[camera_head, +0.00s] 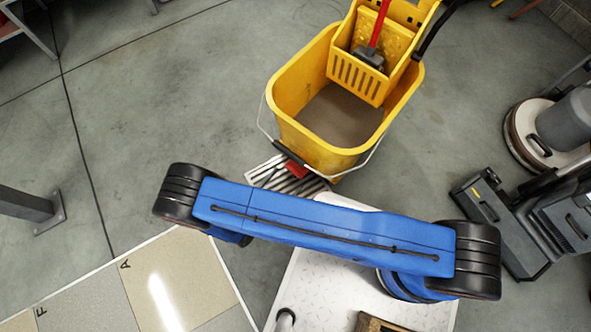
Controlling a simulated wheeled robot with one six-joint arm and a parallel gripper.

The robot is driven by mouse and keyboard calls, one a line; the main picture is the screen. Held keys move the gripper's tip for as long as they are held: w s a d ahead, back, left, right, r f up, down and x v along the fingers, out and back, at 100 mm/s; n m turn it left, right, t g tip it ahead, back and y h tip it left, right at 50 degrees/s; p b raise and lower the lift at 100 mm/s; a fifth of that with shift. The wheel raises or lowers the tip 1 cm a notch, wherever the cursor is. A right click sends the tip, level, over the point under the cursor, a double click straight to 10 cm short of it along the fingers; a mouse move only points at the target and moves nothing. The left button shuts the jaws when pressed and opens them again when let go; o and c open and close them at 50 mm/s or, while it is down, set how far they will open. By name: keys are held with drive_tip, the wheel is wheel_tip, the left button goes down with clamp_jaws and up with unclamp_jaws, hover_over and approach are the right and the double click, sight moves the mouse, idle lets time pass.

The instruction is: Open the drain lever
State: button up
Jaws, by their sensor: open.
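A yellow mop bucket (292,95) stands upright on the floor at the top centre, with grey-brown liquid (340,115) inside. A small red part (295,170), which looks like the drain lever, sits low at the bucket's near side. It is partly covered by the bucket's handle, and I cannot tell its exact position. Below it is a slatted metal drain grate (264,174), partly hidden by my blue arm. My arm crosses the middle of the view, just on the near side of the bucket. My gripper does not show.
A yellow wringer (350,84) with a red-handled tool (379,28) sits on the bucket. A floor machine (575,125) and dark equipment (497,215) stand at right. Tan and grey floor panels (165,275) lie lower left. A grey post foot (45,212) is at left.

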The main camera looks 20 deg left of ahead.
sight(295, 171)
drive_tip(key=shift+x, duration=3.55)
drive_tip(key=c, duration=1.1)
